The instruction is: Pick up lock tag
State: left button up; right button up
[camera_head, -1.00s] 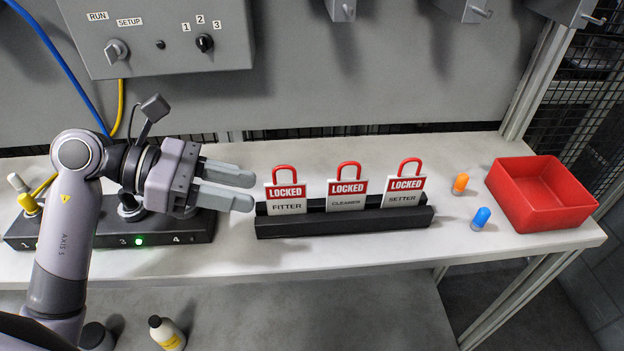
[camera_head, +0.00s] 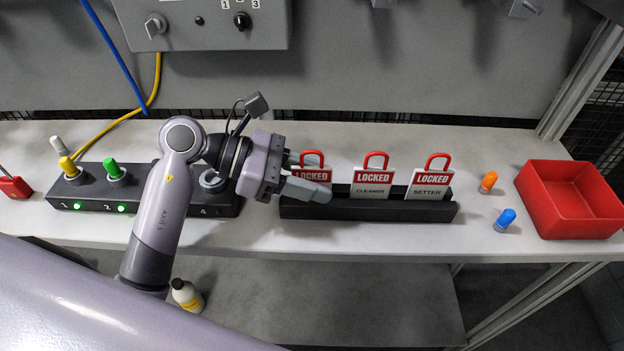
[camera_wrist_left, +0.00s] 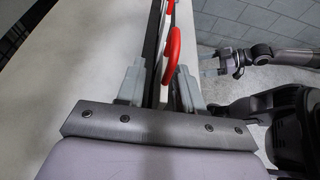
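Three white-and-red LOCKED tags with red loops stand upright in a black rack (camera_head: 385,212) in the head view. They are the left tag (camera_head: 318,174), the CLEANER tag (camera_head: 373,181) and the SETTER tag (camera_head: 430,183). My left gripper (camera_head: 312,180) is at the left tag, one finger in front of it and one behind, hiding its lower part. In the left wrist view a red loop (camera_wrist_left: 172,55) and a tag edge lie between the fingers of my left gripper (camera_wrist_left: 160,88), which are apart. My right gripper (camera_wrist_left: 209,63) shows there, empty, its fingers apart.
A red bin (camera_head: 570,200) stands at the right, with an orange peg (camera_head: 488,182) and a blue peg (camera_head: 505,220) beside it. A black numbered block (camera_head: 135,192) with coloured plugs is on the left. A control box (camera_head: 205,25) hangs above the bench. Bare bench lies behind the rack.

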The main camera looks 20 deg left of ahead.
pick_arm(q)
grip_shut()
jog(key=shift+r, duration=0.1)
notch_tip(320, 180, up, 20)
dwell(0.8)
